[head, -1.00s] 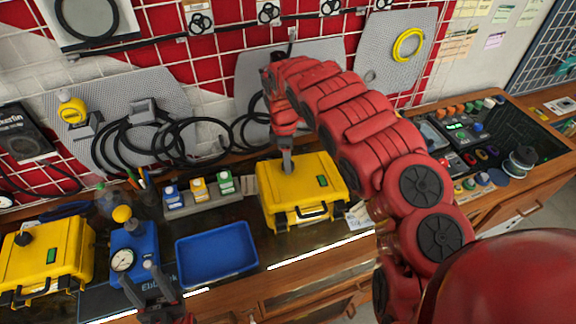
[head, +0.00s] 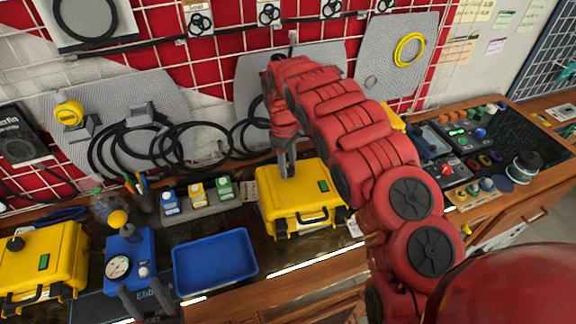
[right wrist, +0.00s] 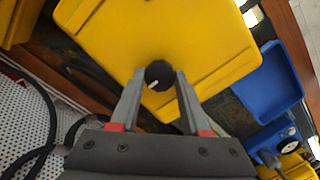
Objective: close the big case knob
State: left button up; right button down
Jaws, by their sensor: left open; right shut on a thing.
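A yellow case (head: 305,200) with a green label stands closed on the bench, and it fills much of the right wrist view (right wrist: 160,35). Its black knob (right wrist: 159,75) has a white mark and shows between my right fingertips. My right gripper (head: 287,172) reaches down onto the case top and is shut on this knob; in the head view the fingers hide the knob. Another yellow case (head: 45,262) with a black knob (head: 15,243) stands at the far left. My left gripper (head: 147,292) is open and empty at the bottom, before the blue gauge device.
A blue tray (head: 214,262) lies left of the middle case. The blue gauge device (head: 128,258) stands left of the tray. Small bottles (head: 197,193) stand in a grey holder behind. Black hoses (head: 180,140) hang on the wall. A control panel (head: 455,140) is at right.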

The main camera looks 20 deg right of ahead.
dwell(0.3)
jog(key=shift+c, duration=1.9)
grip_release()
jog(key=shift+r, duration=0.15)
jog(key=shift+w+r, duration=0.1)
jog(key=shift+r, duration=0.25)
notch_tip(320, 180, up, 16)
jog(key=w+p, duration=0.1)
jog(key=p, duration=0.4)
jog(key=shift+w+a+r, duration=0.2)
jog(key=shift+w+a, duration=0.05)
jog(key=shift+a, duration=0.1)
